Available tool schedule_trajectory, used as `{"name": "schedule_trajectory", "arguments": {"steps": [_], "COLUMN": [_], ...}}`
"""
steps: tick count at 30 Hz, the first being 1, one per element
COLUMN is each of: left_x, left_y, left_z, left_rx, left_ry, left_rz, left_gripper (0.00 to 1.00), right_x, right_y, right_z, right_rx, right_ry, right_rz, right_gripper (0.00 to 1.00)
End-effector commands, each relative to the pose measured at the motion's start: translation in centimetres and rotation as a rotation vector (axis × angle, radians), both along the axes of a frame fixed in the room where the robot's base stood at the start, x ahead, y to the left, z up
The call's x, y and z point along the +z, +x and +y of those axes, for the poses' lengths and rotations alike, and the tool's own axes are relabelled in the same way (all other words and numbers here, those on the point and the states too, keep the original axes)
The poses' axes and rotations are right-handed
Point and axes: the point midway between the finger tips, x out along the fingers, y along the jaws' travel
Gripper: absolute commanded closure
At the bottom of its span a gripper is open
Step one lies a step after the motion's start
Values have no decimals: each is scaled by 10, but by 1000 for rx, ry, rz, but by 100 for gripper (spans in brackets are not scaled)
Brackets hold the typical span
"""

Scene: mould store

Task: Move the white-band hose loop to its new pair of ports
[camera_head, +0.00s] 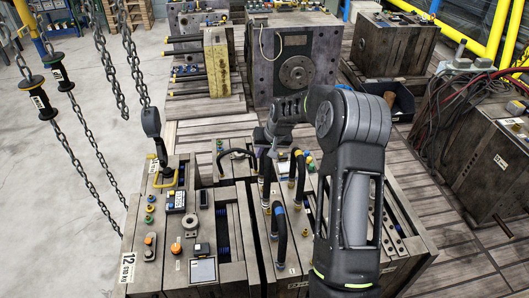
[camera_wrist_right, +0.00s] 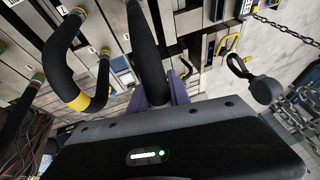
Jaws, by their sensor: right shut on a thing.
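My right gripper (camera_head: 268,148) reaches over the dark mould with the hose loops in the head view. In the right wrist view its purple fingers (camera_wrist_right: 166,92) are shut around a thick black hose (camera_wrist_right: 147,50). This held hose also shows below the gripper in the head view (camera_head: 266,172). Its band cannot be made out; the fingers and wrist cover part of it. I cannot tell whether its ends sit in ports. A black loop with a yellow band (camera_wrist_right: 80,101) stands beside it in the wrist view. My left gripper is out of view.
A loop with a blue band (camera_head: 280,230) stands nearer, and another dark loop (camera_head: 236,152) lies left of the gripper. More mould blocks (camera_head: 290,50) stand behind.

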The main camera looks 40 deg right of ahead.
Motion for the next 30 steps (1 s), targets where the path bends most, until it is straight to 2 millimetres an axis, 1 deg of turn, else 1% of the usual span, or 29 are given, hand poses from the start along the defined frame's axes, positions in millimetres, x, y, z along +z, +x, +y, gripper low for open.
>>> {"name": "schedule_trajectory", "arguments": {"steps": [15, 30], "left_x": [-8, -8], "left_y": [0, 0], "left_z": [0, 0], "left_rx": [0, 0], "left_ry": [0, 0], "left_rz": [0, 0], "left_gripper": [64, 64], "right_x": [0, 1], "right_y": [-11, -11], "right_z": [-4, -4], "right_rx": [25, 27], "right_ry": [0, -1], "right_rz": [-2, -2], "right_gripper": [100, 100]}}
